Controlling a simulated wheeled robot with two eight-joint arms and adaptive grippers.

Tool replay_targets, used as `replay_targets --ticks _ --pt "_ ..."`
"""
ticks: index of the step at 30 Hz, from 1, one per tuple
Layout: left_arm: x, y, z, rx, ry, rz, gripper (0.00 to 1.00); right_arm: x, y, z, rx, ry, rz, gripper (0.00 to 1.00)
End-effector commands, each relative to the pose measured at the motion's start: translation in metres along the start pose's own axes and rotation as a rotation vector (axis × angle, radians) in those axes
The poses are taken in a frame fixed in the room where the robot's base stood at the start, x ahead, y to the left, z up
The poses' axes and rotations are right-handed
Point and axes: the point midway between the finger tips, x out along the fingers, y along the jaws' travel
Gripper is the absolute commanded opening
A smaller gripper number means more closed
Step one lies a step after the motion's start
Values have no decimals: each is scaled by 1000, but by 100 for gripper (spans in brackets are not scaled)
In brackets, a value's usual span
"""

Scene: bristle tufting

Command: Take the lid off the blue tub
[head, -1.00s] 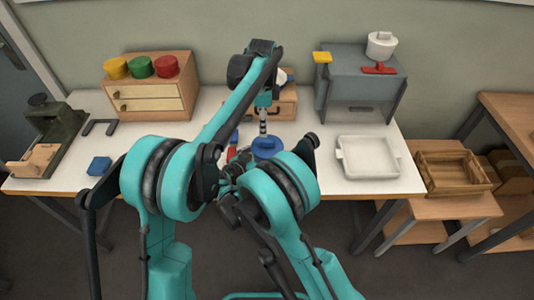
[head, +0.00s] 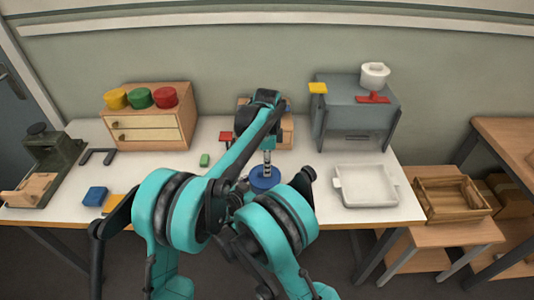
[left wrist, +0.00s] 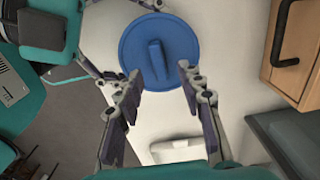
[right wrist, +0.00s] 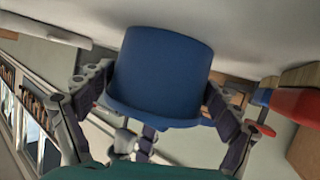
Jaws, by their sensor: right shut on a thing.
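The blue tub (right wrist: 162,70) fills the middle of the right wrist view, where it appears upside down with its wider lid rim lower in the picture. My right gripper (right wrist: 160,85) is shut on the tub's sides. The round blue lid (left wrist: 176,62) with a raised bar handle (left wrist: 157,62) shows from above in the left wrist view. My left gripper (left wrist: 160,80) is open, its fingers pointing at the lid with the handle between their lines. In the head view the tub (head: 262,184) is partly hidden by my arms, with the left gripper above it.
A white tray (head: 367,201) lies right of the tub on the table. A small wooden drawer unit (head: 265,108) stands behind my left arm. A grey stand (head: 355,110) is at the back right.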

Motion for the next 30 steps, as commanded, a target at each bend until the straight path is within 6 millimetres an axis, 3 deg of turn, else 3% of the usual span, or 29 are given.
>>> replay_targets --ticks 6,16,17,21,30 --pt "23 0 0 0 0 0 38 0 0 0 0 -1 0 38" --pt "27 0 0 0 0 0 38 0 0 1 0 -2 0 38" --pt "27 0 0 0 0 0 35 0 0 1 0 -2 0 38" --pt "27 0 0 0 0 0 0 0 0 1 0 -2 -1 38" --pt "26 0 0 0 0 0 0 0 0 1 0 -2 -1 38"
